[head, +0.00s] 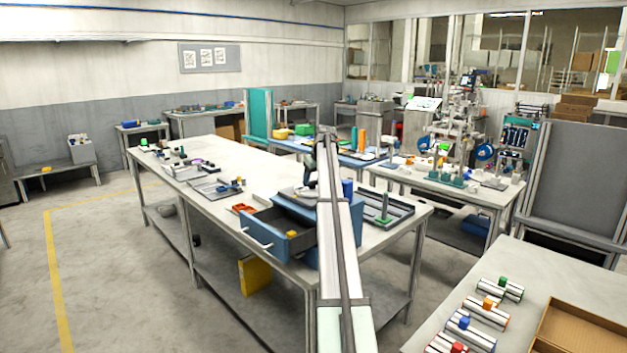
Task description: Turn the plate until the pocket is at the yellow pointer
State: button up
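A long pale bar, which looks like my arm, runs up the middle of the head view from the bottom edge. A small dark part at its far end, which looks like my gripper (310,181), hangs over the near table; its fingers are too small to tell open from shut. Just below it, a flat grey piece (295,192) lies by a blue box; I cannot tell whether it is the plate. I cannot make out the pocket or the yellow pointer. The bar hides part of the table there.
A cardboard box (580,325) and several coloured-knob pieces lie on the right-hand table. Floor is clear at left.

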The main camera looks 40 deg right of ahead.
grip_shut()
jog(key=shift+d+n+y, duration=0.15)
jog(key=shift+n+y, duration=0.35)
jog(key=shift+n, duration=0.9)
jog(key=shift+o, duration=2)
grip_release()
jog(key=shift+r, duration=0.1)
jog(key=v, duration=1.3)
jog(key=shift+s+r, duration=0.25)
jog(key=shift+s, duration=0.1)
